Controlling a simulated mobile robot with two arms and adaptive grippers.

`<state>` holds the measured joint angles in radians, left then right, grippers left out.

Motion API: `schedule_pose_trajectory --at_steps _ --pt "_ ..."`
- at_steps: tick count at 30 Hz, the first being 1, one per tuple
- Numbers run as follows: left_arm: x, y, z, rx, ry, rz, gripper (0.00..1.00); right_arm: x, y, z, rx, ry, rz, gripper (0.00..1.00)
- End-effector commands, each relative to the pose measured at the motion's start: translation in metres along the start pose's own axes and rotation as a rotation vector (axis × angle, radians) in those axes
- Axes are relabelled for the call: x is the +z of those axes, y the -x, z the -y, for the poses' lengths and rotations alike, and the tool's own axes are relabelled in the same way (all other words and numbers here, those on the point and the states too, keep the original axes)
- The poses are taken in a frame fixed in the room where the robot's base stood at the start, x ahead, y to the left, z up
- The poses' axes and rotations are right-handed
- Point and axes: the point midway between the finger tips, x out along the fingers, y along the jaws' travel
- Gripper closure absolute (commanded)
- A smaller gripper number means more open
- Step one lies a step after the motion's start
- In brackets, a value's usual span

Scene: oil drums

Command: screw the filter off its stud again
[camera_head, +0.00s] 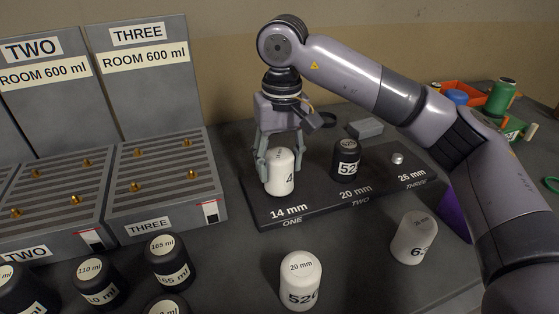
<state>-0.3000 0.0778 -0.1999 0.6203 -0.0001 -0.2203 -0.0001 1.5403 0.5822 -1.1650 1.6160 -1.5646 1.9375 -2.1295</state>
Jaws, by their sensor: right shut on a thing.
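A white filter (280,181) stands upright over the 14 mm place, marked ONE, on the dark stud board (309,211). My right gripper (279,158) comes down from above and is shut on this white filter; the fingers hide part of its sides. Its stud is hidden. A black filter (346,160) stands at the 20 mm place, marked TWO. A bare silvery stud (397,158) shows at the 26 mm place, marked THREE. My left gripper is not in view.
A white 20 mm filter (300,281) and a greyish one (414,238) stand in front of the board. Several black jars (168,262) stand at the lower left, before grey racks (165,180). A grey block (365,128) lies behind the board.

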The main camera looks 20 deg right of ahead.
Motion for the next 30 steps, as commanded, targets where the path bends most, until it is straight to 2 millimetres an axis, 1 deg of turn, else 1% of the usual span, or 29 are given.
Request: schedule_pose_trajectory --at_steps 3,16,30 --pt "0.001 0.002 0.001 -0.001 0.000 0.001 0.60 0.000 0.003 0.000 -0.001 0.000 -0.001 0.91" --pt "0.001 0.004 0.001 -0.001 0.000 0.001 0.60 0.000 0.006 0.000 -0.001 0.000 -0.001 0.91" --pt "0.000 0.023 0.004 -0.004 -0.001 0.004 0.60 0.000 0.033 0.001 0.000 0.000 0.000 0.91"
